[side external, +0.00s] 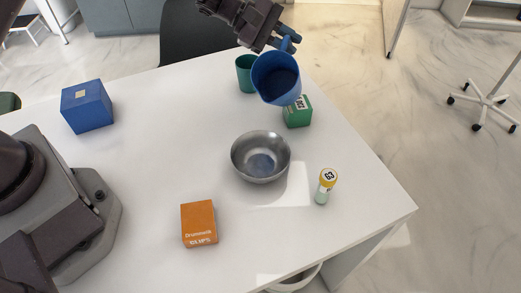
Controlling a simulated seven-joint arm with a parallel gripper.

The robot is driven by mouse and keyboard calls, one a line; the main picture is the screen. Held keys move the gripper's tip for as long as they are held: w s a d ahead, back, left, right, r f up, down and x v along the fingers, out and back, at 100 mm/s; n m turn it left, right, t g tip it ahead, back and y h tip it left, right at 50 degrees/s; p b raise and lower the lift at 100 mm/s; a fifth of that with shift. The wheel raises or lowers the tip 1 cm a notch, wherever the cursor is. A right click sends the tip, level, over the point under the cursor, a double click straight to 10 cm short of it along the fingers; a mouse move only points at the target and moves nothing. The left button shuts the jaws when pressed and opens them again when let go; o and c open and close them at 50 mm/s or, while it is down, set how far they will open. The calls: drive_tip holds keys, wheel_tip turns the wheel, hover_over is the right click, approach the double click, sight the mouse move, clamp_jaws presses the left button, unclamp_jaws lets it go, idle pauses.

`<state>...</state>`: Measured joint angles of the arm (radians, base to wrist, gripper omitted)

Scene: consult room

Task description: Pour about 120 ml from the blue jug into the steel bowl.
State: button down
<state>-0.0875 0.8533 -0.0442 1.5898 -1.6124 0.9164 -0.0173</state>
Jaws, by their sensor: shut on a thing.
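The blue jug (277,80) is held in the air near the far right edge of the table, tilted so that its open mouth faces the camera. My gripper (283,42) is shut on the jug at its upper back side, by the handle. The inside of the jug looks dark blue; I cannot tell the liquid level. The steel bowl (242,157) stands upright on the table, nearer the camera than the jug and slightly left of it. No stream shows between jug and bowl. The bowl's inside looks grey, with a bluish bottom.
A green cup (244,74) and a green box (298,112) stand close to the jug. A yellow-capped vial (325,187) is right of the bowl. An orange box (199,223) and a blue box (87,106) stand on the white table (160,140). The table's middle left is clear.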

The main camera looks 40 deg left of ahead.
drive_tip(key=shift+w+a+f+n+g, duration=0.15)
drive_tip(key=shift+w+a+f+n, duration=0.15)
drive_tip(key=shift+w, duration=0.25)
drive_tip(key=shift+w+a+f+n+g, duration=0.2)
drive_tip(key=shift+w+n, duration=0.1)
drive_tip(key=shift+w, duration=0.2)
drive_tip(key=w+a+f+n+g+h, duration=0.1)
drive_tip(key=w+f+n+g+h, duration=0.1)
drive_tip(key=w+f+n, duration=0.1)
drive_tip(key=shift+w+a+f+n+g, duration=0.3)
drive_tip(key=shift+w+a+f+g, duration=0.1)
drive_tip(key=shift+f, duration=0.4)
drive_tip(key=shift+a, duration=0.1)
